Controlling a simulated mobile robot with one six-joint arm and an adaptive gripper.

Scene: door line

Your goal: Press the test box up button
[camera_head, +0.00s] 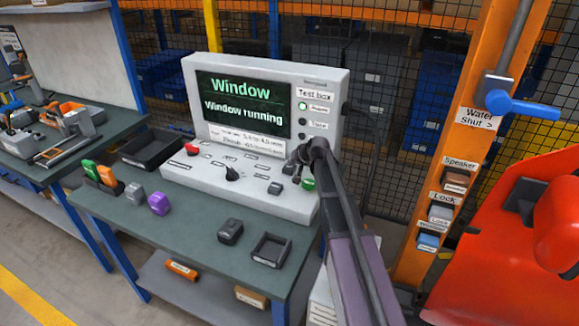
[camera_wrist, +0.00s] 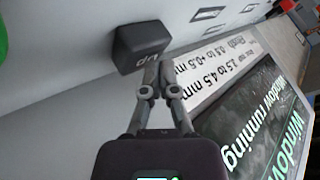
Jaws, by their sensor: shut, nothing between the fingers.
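The test box (camera_head: 215,185) is a white console on the green workbench, with an upright screen panel. Its screen (camera_head: 240,105) reads "Window running". In the head view, a dark button (camera_head: 289,168) close to my gripper (camera_head: 303,154) appears to be the same one. In the wrist view my gripper (camera_wrist: 160,64) is shut and empty, its fingertips by the label at the button's edge. I cannot tell whether they touch the button.
A red button (camera_head: 191,149), a black knob (camera_head: 232,173), another dark button (camera_head: 275,188) and a green button (camera_head: 308,184) share the console. Small blocks and a black tray (camera_head: 270,250) are in front. An orange post (camera_head: 455,150) with a blue valve handle (camera_head: 523,105) stands right.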

